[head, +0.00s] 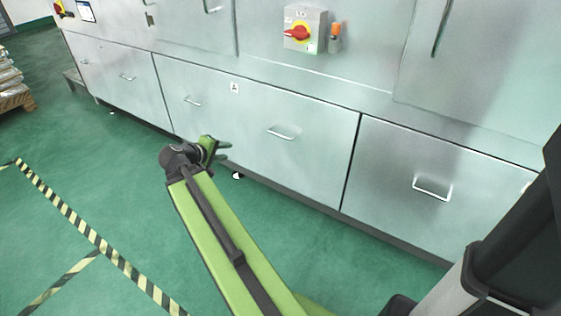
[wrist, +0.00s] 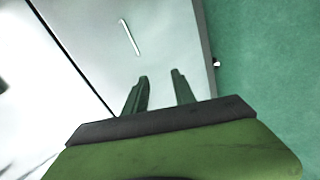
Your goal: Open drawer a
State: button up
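Drawer a (head: 240,125) is the wide silver front in the lower row of the cabinet, marked by a small white label "A" (head: 235,88). It appears closed, flush with its neighbours. It has two bar handles, a left one (head: 193,101) and a right one (head: 281,132). My gripper (head: 224,148) is low in front of this drawer, below the handles and apart from them. In the wrist view my gripper (wrist: 160,76) has its two fingers apart with nothing between them. A bar handle (wrist: 130,37) shows beyond the fingertips; which one I cannot tell.
Another drawer with a handle (head: 432,188) is to the right, and one (head: 110,75) to the left. A red and yellow rotary switch (head: 298,33) is above. The green floor (head: 110,175) before the cabinet is clear, with striped tape (head: 95,237). A loaded pallet (head: 14,98) stands far left.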

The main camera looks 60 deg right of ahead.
jog(key=s+d+f+n+h+b, duration=0.1)
jog(key=s+d+f+h+b, duration=0.4)
jog(key=d+b, duration=0.45)
jog(key=y+b, duration=0.1)
jog(key=b, duration=0.2)
send_near(280, 135)
jog(key=shift+g, duration=0.4)
jog(key=x, duration=1)
jog(key=shift+w+d+f, duration=0.25)
jog(key=shift+w+d, duration=0.05)
jog(key=shift+w, duration=0.05)
grip_shut()
